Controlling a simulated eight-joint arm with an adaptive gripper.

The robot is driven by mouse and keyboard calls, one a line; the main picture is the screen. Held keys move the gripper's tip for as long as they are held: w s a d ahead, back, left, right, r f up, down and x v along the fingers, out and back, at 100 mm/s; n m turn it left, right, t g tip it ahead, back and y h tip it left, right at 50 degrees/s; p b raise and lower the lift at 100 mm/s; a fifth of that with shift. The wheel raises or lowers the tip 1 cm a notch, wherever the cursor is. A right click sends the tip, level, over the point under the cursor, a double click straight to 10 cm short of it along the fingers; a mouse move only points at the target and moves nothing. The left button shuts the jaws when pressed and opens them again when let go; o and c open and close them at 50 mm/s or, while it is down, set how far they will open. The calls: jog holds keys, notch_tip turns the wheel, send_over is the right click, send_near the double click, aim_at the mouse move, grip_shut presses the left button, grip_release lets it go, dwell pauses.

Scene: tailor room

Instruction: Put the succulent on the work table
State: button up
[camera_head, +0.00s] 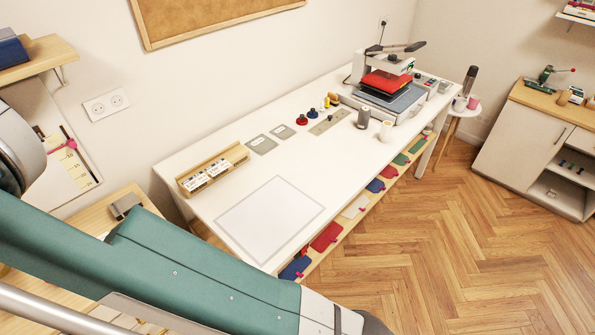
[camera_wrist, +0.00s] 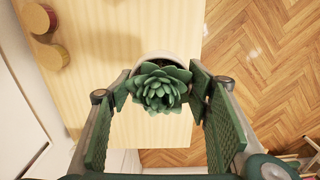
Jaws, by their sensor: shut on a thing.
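The succulent (camera_wrist: 158,88) is a green rosette in a whitish pot (camera_wrist: 157,58), seen from above in the wrist view. My gripper (camera_wrist: 160,92) is shut on it, with one finger on each side of the plant. A pale wooden surface (camera_wrist: 110,125) lies below it, and the herringbone floor shows to the right. Whether the pot touches that surface I cannot tell. In the head view the work table (camera_head: 230,155) is a long white table against the wall. The succulent and my gripper are not visible in the head view.
The near part of the table has a grey-outlined square (camera_head: 270,215), which is bare. A wooden box (camera_head: 212,170) stands left of it. A heat press (camera_head: 385,85), a mug (camera_head: 387,130) and small items occupy the far part. Two round wooden objects (camera_wrist: 42,18) show in the wrist view.

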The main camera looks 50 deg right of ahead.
jog(key=w+d+r+m+p, duration=0.1)
jog(key=w+d+m, duration=0.2)
jog(key=d, duration=1.5)
jog(key=w+d+m, duration=0.2)
jog(key=d+m, duration=0.1)
jog(key=d, duration=1.5)
jog(key=w+d+r+m+p, duration=0.1)
jog(key=w+d+m, duration=0.15)
jog(key=d, duration=1.55)
jog(key=s+d+m+p, duration=0.15)
jog(key=s+d, duration=0.35)
jog(key=d, duration=0.7)
jog(key=s+d+m, duration=0.3)
jog(key=s+d, duration=0.1)
jog(key=d, duration=0.8)
jog(key=s+d+m, duration=0.4)
jog(key=s+d, duration=1.4)
jog(key=shift+s+d+r+p, duration=0.15)
jog(key=shift+d+p, duration=0.25)
jog(key=shift+p, duration=0.05)
jog(key=shift+f, duration=2.95)
jog(key=shift+f, duration=0.1)
